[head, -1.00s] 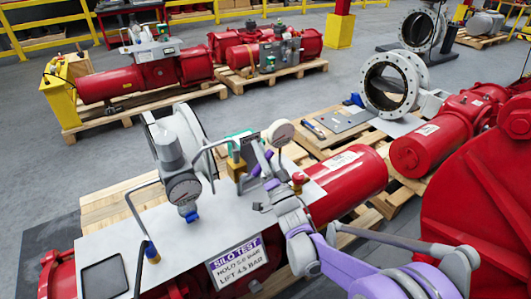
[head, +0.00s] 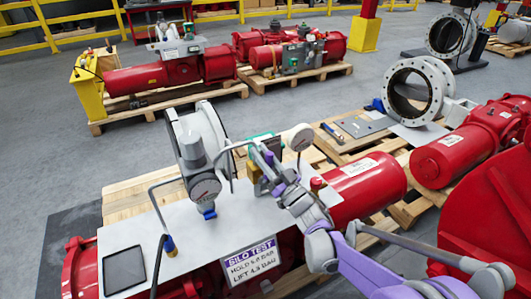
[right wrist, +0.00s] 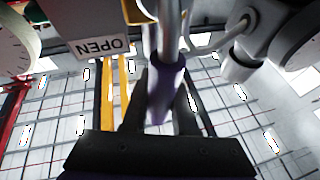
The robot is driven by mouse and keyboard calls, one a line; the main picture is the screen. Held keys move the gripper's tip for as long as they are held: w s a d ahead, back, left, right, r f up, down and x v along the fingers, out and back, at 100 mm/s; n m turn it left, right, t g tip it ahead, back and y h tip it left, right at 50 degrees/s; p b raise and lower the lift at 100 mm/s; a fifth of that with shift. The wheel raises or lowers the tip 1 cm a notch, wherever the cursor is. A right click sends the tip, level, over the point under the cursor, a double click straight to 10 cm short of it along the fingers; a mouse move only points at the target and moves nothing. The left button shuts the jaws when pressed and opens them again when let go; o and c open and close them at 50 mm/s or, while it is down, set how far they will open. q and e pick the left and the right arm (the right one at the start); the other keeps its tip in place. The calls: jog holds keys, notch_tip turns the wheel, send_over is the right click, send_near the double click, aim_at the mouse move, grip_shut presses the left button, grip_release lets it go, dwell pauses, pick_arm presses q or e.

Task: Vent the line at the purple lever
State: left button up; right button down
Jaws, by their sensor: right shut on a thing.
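The purple lever (right wrist: 165,92) shows close up in the right wrist view, between the two dark fingers of my right gripper (right wrist: 160,85). The gripper is shut on it. In the head view, my right gripper (head: 272,168) is at the valve fittings above the metal plate, beside a brass block, and its arm comes in from the lower right. The arm also has purple parts, and the gripper covers much of the lever there. My left gripper is not in view.
A gauge (head: 205,186) with a bent pipe stands left of the gripper, and a second round gauge (head: 300,137) is close behind it. A red cylinder (head: 366,187) lies to the right.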

jog(key=shift+s+a, duration=0.1)
jog(key=shift+a, duration=0.05)
dwell(0.3)
jog(key=c, duration=0.7)
grip_release()
jog(key=v, duration=1.1)
jog(key=shift+b, duration=0.35)
